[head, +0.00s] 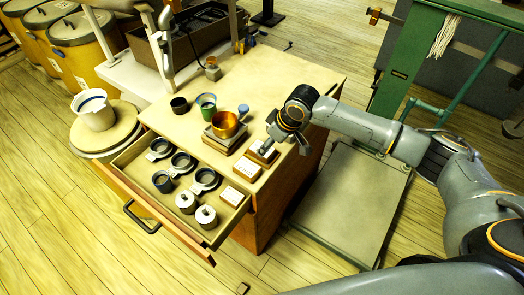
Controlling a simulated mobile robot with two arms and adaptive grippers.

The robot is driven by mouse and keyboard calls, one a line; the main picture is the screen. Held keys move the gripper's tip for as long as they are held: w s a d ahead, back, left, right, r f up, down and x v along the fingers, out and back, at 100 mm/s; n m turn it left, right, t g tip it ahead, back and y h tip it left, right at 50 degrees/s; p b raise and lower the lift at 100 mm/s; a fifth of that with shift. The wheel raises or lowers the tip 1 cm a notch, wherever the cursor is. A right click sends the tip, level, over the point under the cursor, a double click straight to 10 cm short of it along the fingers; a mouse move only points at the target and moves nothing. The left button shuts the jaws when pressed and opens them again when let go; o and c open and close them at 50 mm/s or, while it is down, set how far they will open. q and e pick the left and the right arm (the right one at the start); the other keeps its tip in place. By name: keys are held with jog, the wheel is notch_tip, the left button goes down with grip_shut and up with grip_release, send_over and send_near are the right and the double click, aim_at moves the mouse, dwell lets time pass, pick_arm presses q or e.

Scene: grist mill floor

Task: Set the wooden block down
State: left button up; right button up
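A small wooden block (261,155) with a brown top and paler sides is at the front right of the bench top, near the edge above the open drawer. My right gripper (266,147) reaches down to it from the right, and its fingertips are at the block's top. The picture is too small to show whether the fingers are closed on the block, or whether its underside rests on the bench. My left gripper is not in view.
A copper-coloured cup (225,124) stands on a stacked base left of the block. Dark, green and blue cups stand behind it. The bench top (285,82) is clear toward the back right.

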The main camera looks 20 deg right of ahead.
aim_at(257, 144)
jog(key=x, duration=0.4)
jog(key=shift+w+a+f, duration=0.1)
jog(key=shift+w+f, duration=0.1)
jog(key=shift+w, duration=0.2)
jog(key=shift+r, duration=0.1)
jog(key=c, duration=1)
